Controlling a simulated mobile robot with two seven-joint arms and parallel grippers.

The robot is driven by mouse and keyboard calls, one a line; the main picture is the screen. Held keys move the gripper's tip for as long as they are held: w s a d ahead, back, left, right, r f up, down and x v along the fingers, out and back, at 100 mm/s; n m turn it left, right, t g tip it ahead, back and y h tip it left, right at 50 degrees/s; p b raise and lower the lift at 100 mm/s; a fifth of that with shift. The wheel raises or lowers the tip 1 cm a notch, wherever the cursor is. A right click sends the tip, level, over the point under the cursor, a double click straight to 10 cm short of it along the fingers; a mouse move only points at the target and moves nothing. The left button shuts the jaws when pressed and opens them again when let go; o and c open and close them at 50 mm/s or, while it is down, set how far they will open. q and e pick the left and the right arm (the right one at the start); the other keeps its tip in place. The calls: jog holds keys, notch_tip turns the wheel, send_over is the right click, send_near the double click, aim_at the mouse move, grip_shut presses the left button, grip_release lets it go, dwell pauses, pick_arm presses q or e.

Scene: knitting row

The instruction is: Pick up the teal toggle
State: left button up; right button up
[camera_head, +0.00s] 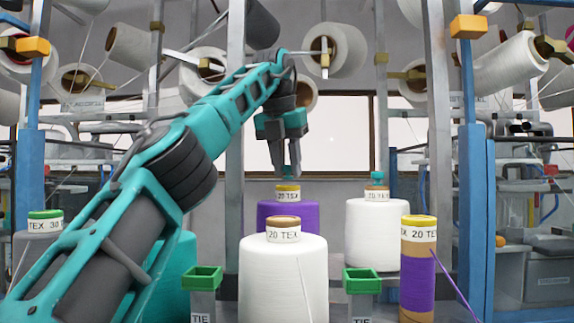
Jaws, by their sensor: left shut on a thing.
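My left gripper (286,160) points straight down at the centre, above the purple yarn cone (272,212) with a yellow-topped core (288,190). Its fingers are shut on a small teal toggle (287,175), of which only a little shows at the fingertips, just above that core. I cannot tell whether the toggle still touches the core. Another teal toggle (377,177) stands on top of the white cone (374,230) at the right. My right gripper is not in view.
A white cone (283,275) with a brown-topped core stands in front. Green-topped posts (203,277) and (361,281) flank it. A yellow-topped purple spool (418,265) stands at the right. Blue uprights (477,220) and grey poles rise beside the cones. Several yarn cones hang above.

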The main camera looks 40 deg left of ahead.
pick_arm(q)
jog(key=shift+r, duration=0.65)
jog(key=shift+r+p, duration=0.45)
jog(key=s+d+b, duration=0.9)
jog(key=s+d, duration=0.2)
jog(key=s, duration=0.2)
jog(key=shift+s+d, duration=0.3)
jog(key=shift+s, duration=0.1)
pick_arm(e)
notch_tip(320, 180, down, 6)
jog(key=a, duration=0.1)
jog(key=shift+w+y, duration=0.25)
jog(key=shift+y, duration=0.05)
pick_arm(q)
jog(key=shift+w+f, duration=0.1)
jog(key=shift+f, duration=0.05)
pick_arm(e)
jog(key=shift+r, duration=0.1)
